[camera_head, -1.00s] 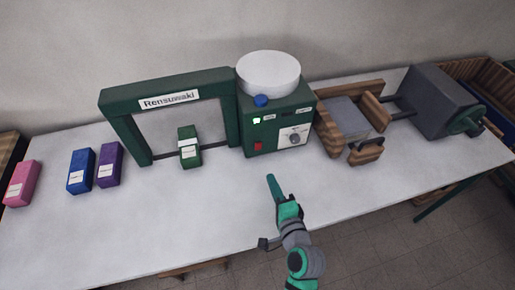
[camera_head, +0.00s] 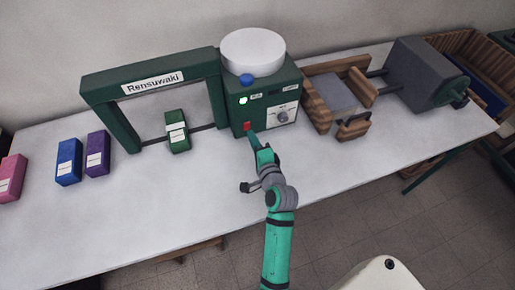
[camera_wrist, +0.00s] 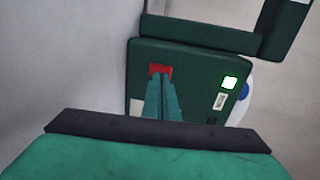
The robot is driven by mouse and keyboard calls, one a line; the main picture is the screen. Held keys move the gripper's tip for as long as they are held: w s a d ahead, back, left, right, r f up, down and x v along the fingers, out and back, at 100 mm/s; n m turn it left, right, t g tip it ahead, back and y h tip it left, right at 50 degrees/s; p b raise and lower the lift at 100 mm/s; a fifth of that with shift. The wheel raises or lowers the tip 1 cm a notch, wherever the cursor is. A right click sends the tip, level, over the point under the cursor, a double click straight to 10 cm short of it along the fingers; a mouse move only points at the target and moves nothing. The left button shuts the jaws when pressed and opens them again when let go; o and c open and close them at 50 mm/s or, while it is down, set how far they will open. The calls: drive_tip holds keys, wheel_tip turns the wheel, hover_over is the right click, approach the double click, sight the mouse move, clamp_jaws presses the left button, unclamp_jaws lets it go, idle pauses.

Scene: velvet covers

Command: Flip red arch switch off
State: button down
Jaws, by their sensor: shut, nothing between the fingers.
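The red switch (camera_head: 247,126) is on the lower left of the front face of a green box (camera_head: 262,97), which has a white round top, a blue knob and a dial, and joins a green arch (camera_head: 150,84). The red switch also shows in the wrist view (camera_wrist: 160,70). My gripper (camera_head: 252,137) is shut and empty, its fingertips right at the lower part of the switch. In the wrist view the shut fingers (camera_wrist: 160,84) overlap the switch's lower edge; I cannot tell whether they touch. A small indicator (camera_wrist: 230,82) on the box glows green-white.
A green block (camera_head: 177,130) stands under the arch. Purple (camera_head: 97,153), blue (camera_head: 68,162) and pink (camera_head: 11,178) blocks stand to the left. A wooden vise (camera_head: 338,98) stands right of the box. The white table front (camera_head: 150,215) is clear.

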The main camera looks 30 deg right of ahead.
sight(247, 125)
drive_tip(key=shift+w+d+r, duration=0.1)
drive_tip(key=shift+w+d, duration=0.05)
drive_tip(key=shift+w, duration=0.45)
drive_tip(key=shift+w+d, duration=0.1)
drive_tip(key=shift+w, duration=0.45)
drive_tip(key=shift+w+d+r, duration=0.1)
drive_tip(key=shift+w+r, duration=0.1)
drive_tip(key=shift+w, duration=0.15)
drive_tip(key=shift+s, duration=0.15)
drive_tip(key=shift+s, duration=0.25)
drive_tip(key=r+v, duration=0.2)
drive_tip(key=v, duration=1.1)
drive_tip(key=shift+w, duration=0.2)
